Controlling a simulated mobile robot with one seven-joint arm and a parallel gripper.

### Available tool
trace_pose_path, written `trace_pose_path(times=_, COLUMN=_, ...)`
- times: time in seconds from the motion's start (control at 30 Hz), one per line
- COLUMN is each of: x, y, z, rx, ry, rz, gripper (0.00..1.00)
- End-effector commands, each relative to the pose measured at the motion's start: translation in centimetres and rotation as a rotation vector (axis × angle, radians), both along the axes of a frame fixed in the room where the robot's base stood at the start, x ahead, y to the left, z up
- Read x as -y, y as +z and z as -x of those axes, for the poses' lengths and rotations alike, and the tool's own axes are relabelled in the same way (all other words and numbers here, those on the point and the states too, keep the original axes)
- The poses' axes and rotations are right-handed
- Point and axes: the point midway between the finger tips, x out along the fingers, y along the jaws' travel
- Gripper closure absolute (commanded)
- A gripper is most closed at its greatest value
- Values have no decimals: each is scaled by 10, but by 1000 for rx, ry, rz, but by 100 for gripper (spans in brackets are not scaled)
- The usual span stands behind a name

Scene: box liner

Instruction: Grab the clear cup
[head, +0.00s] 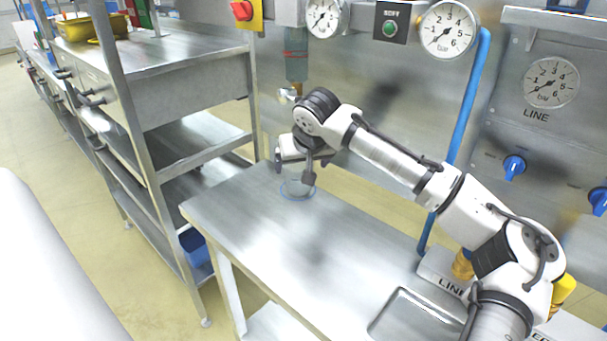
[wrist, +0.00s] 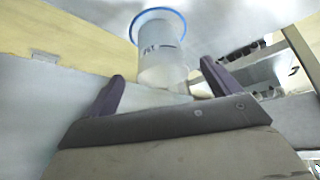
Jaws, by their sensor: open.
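The clear cup (head: 297,188) stands near the far left end of the steel table, partly hidden by my gripper. Its blue ring shows at table level. The wrist view shows the see-through cup (wrist: 160,60) with dark marks on its side and the blue ring at the top of the picture. My gripper (head: 293,174) is open, right at the cup. In the wrist view, one finger of my gripper (wrist: 162,70) appears on each side of the cup's lower pictured part. I cannot tell whether either finger touches it.
The steel table (head: 270,240) is clear in the middle. A shallow metal tray (head: 378,326) lies at its near right. A wall panel with gauges (head: 447,30) and a blue pipe (head: 468,100) runs behind. A steel shelf rack (head: 190,50) stands to the left.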

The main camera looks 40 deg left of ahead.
Motion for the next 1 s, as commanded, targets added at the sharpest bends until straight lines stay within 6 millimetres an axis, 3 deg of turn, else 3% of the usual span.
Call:
trace_pose_path(times=0.4, x=-24, y=-47, z=-19, rx=0, ry=-1, rz=1, gripper=11)
trace_pose_path(times=0.73, x=-27, y=-54, z=-22, rx=1, ry=0, rz=-1, gripper=11)
trace_pose_path(times=1.0, x=-27, y=-54, z=-22, rx=1, ry=0, rz=-1, gripper=46)
